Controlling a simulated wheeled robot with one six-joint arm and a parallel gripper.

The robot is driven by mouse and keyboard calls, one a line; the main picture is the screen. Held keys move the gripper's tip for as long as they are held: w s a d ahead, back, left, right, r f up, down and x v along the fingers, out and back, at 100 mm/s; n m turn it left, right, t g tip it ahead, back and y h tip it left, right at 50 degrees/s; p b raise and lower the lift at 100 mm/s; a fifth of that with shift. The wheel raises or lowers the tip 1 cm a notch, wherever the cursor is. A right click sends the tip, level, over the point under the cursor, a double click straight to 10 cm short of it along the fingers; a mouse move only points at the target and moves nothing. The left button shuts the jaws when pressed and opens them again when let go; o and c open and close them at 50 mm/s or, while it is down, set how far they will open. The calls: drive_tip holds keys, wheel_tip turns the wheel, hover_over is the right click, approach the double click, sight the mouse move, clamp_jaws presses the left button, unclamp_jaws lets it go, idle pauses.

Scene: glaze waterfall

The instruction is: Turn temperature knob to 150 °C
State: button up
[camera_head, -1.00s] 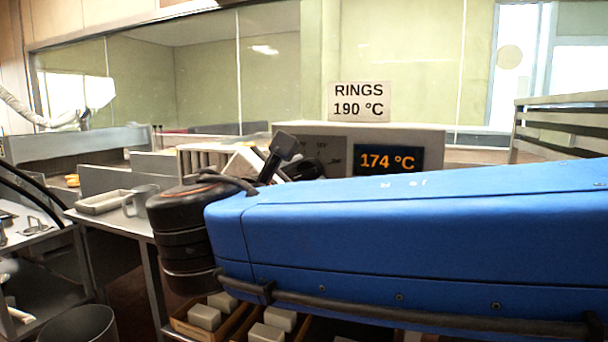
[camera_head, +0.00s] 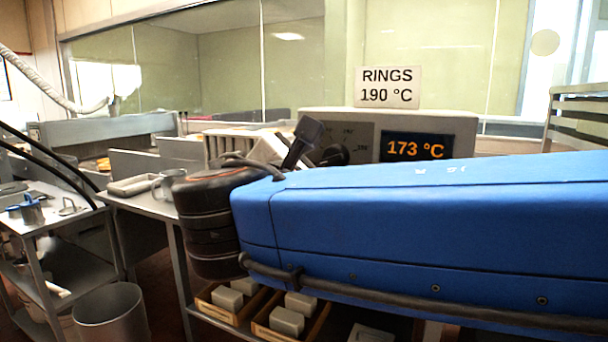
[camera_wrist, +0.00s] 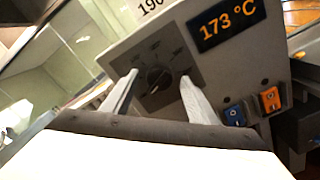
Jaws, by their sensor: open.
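The temperature knob (camera_wrist: 158,79) is a round dark dial on the grey control panel, between my two fingers in the wrist view. In the head view the knob (camera_head: 333,155) shows partly behind my arm. The display (camera_wrist: 227,20) beside it reads 173 °C in orange; it also shows in the head view (camera_head: 414,147). My gripper (camera_wrist: 155,92) is open, with one pale finger at each side of the knob and visible space between them and it. Whether the fingertips touch the panel, I cannot tell. The knob's scale marks are too blurred to read surely in the wrist view.
A sign (camera_head: 388,87) reading RINGS 190 °C stands on top of the control box. A blue switch (camera_wrist: 235,115) and an orange switch (camera_wrist: 270,99) sit below the display. A metal bin (camera_head: 110,312) and a trolley stand at the left.

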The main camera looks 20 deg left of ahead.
drive_tip(key=s+a, duration=0.1)
drive_tip(key=s, duration=1.5)
drive_tip(key=shift+s+a, duration=0.15)
drive_tip(key=shift+s, duration=0.2)
